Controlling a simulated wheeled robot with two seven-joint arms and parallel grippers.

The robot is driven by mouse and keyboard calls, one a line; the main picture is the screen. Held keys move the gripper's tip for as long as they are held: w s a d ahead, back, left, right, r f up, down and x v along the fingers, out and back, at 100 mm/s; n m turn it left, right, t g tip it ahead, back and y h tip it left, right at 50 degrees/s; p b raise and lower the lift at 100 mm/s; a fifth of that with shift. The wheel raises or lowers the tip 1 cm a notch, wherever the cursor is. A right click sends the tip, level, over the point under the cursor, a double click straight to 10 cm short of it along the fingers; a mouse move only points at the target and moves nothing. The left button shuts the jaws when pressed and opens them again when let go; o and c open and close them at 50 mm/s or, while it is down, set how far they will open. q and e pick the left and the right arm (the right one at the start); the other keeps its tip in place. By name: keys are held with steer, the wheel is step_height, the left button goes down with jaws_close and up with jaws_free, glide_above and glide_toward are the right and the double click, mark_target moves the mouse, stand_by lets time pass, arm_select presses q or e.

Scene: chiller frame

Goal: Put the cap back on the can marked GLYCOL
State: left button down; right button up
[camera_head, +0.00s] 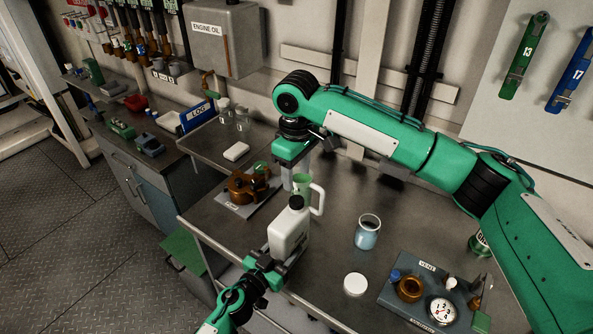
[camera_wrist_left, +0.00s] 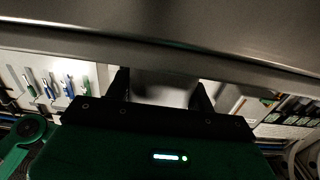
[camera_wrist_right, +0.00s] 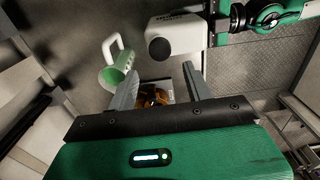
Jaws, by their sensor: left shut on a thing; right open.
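A white can (camera_head: 285,232) stands near the front of the bench, left of centre. I cannot read its marking. A black round piece that looks like a cap (camera_head: 297,202) is at its neck; it shows as a dark disc in the right wrist view (camera_wrist_right: 160,48). My left gripper (camera_head: 277,262) is shut on the can's lower part; in the left wrist view (camera_wrist_left: 162,88) a pale surface fills the gap between its fingers. My right gripper (camera_head: 300,168) is open and empty, pointing down behind the can. The can lies beyond its fingers (camera_wrist_right: 160,78).
A pale green jug (camera_head: 304,184) with a white handle stands just behind the can. A beaker of bluish liquid (camera_head: 367,233) and a white disc (camera_head: 355,284) are to the right. A parts tray (camera_head: 405,303) is farther right, a brown fitting (camera_head: 247,186) left.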

mark_target(296, 200)
steer(key=shift+f, duration=0.1)
steer(key=shift+f, duration=3.95)
steer(key=shift+c, duration=0.2)
steer(key=c, duration=1)
steer(key=shift+o, duration=0.2)
steer(key=o, duration=1.2)
steer(key=shift+c, duration=0.2)
